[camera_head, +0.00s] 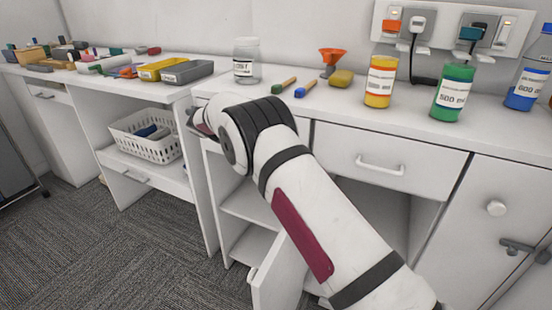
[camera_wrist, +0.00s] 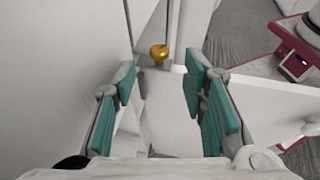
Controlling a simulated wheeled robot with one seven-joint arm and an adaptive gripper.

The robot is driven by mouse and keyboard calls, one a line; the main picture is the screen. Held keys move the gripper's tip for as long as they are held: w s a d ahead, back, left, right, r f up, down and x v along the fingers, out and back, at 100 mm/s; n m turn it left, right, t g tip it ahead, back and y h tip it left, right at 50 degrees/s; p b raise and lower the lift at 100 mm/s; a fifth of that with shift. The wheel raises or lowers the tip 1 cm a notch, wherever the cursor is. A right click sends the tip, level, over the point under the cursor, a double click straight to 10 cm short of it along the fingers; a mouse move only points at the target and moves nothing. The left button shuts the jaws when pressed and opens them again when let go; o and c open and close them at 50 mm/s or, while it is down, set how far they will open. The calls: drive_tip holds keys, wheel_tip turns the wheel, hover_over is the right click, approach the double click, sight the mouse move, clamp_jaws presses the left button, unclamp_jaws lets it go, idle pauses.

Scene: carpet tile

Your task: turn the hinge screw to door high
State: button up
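A gold, round-headed piece (camera_wrist: 159,54), apparently the hinge screw, shows at the upper middle of the wrist view. It sits on a small grey mount between white panels. My gripper (camera_wrist: 160,78) is open, its teal pads left and right of the line toward the screw. The screw is beyond the fingertips, with nothing between the pads. In the head view my arm hides the screw and most of the gripper. A white cabinet door (camera_head: 280,275) stands open at the lower middle of the head view, partly behind my arm.
Several bottles, including a clear jar (camera_head: 246,60), an orange bottle (camera_head: 381,80) and a green bottle (camera_head: 453,92), stand on the counter. A white basket (camera_head: 150,148) is on a lower shelf at left. A closed drawer (camera_head: 380,150) is right of my arm. Carpet (camera_head: 95,235) is open at lower left.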

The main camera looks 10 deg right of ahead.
drive_tip(key=shift+v, duration=0.95)
drive_tip(key=shift+a, duration=0.1)
drive_tip(key=shift+o, duration=0.2)
